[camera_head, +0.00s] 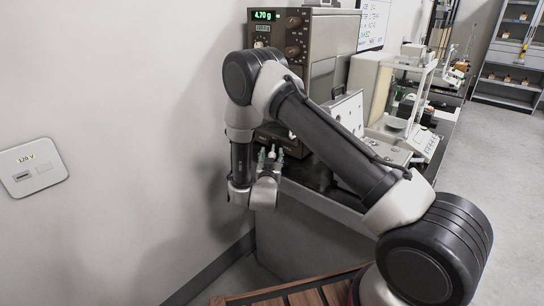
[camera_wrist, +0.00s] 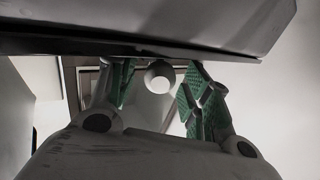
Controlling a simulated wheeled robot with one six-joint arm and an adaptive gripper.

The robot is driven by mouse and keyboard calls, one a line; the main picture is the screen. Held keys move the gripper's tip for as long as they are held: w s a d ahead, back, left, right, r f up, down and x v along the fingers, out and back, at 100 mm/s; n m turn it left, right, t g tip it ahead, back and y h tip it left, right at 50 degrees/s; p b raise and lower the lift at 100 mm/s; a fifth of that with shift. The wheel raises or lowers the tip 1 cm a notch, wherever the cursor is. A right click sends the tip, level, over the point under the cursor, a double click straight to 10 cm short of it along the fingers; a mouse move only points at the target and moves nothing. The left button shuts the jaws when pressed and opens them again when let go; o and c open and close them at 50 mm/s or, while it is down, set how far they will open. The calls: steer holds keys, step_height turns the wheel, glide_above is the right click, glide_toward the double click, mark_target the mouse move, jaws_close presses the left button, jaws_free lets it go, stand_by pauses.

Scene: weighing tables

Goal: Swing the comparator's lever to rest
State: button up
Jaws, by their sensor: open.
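The comparator (camera_head: 331,38) is a tall grey-brown instrument on the table at the back, with a green lit display reading 4.70 g. My gripper (camera_head: 271,153) is low at the comparator's front, near the table's edge. In the wrist view my gripper (camera_wrist: 158,78) is open, with green-padded fingers apart. A pale round knob (camera_wrist: 159,76), apparently the lever's end, shows between the fingers, with gaps visible on both sides. The lever's shaft is not clear in either view. My arm hides part of the comparator's lower front.
A wall with a 120 V socket plate (camera_head: 33,167) stands close on the left. A balance with a glass case (camera_head: 405,95) and other instruments stand right of the comparator. A slatted wooden surface (camera_head: 290,294) is low in front. Open floor lies at the right.

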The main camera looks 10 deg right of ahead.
steer(key=shift+w+d, duration=0.2)
steer(key=shift+w, duration=0.3)
jaws_close()
steer(key=shift+a, duration=0.1)
steer(key=shift+w+a+m+g+h, duration=0.25)
steer(key=shift+a+m+h, duration=0.2)
steer(key=shift+h, duration=0.3)
steer(key=shift+w+a+m+g+h, duration=0.1)
steer(key=shift+a+m+g+h, duration=0.25)
steer(key=shift+m+h, duration=0.3)
steer(key=m+g+h, duration=0.1)
steer(key=w+a+m+g+h, duration=0.1)
steer(key=h, duration=0.1)
steer(key=m+g+h, duration=0.1)
steer(key=shift+w+a, duration=0.25)
steer(key=shift+a, duration=0.15)
steer(key=shift+w+a+g+h, duration=0.3)
steer(key=shift+w+a, duration=0.1)
steer(key=shift+w, duration=0.1)
